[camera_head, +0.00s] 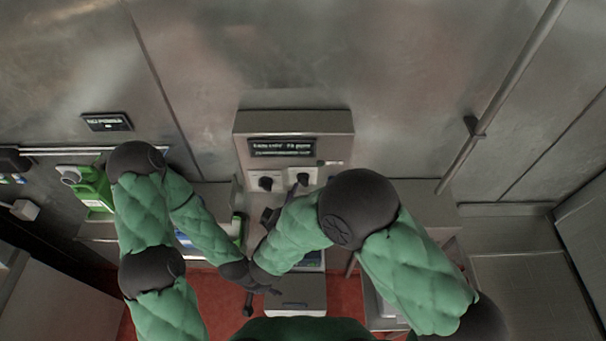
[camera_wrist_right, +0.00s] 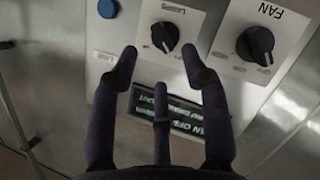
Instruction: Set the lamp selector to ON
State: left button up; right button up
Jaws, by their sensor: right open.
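The lamp selector (camera_wrist_right: 165,36) is a round black knob on a white plate with upside-down lettering in the right wrist view. A small pale mark shows at its lower side; I cannot read the setting. In the head view the lamp selector (camera_head: 303,179) is the right one of two knobs on a steel control box (camera_head: 293,122). My right gripper (camera_wrist_right: 160,52) is open and empty, its two upper fingertips either side of the knob's lower part; I cannot tell whether they touch it. My left gripper (camera_head: 262,298) hangs low, away from the box; its finger state is unclear.
The fan knob (camera_wrist_right: 255,45) sits close beside the lamp selector, and a blue button (camera_wrist_right: 108,8) is on its other side. My right arm partly covers the box's surroundings.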

aim_at(305, 185)
jog(key=shift+x, duration=2.65)
jog(key=shift+w, duration=0.1)
grip_shut()
jog(key=shift+d+m+y+b, duration=0.3)
jog(key=shift+m+y+b, duration=0.3)
jog(key=shift+m, duration=0.6)
jog(key=m+y+b, duration=0.1)
jog(key=b, duration=0.1)
jog(key=m+y+b, duration=0.1)
jog(key=m+b, duration=0.1)
jog(key=b, duration=0.1)
jog(key=m+y+b, duration=0.1)
jog(key=m+b, duration=0.1)
jog(key=shift+d+f+g+y, duration=0.3)
jog(key=shift+f+y, duration=0.05)
jog(key=shift+y, duration=0.05)
jog(key=m+y+b, duration=0.1)
jog(key=b, duration=0.3)
jog(key=m+y+b, duration=0.1)
jog(key=m+b, duration=0.1)
jog(key=b, duration=0.3)
jog(key=m+y+b, duration=0.1)
jog(key=b, duration=0.3)
jog(key=shift+d+f+m+b, duration=0.1)
jog(key=shift+f+m+b, duration=0.15)
jog(key=shift+m+b, duration=0.15)
jog(key=shift+o, duration=0.4)
grip_release()
jog(key=shift+r+p, duration=0.3)
jog(key=shift+p, duration=0.2)
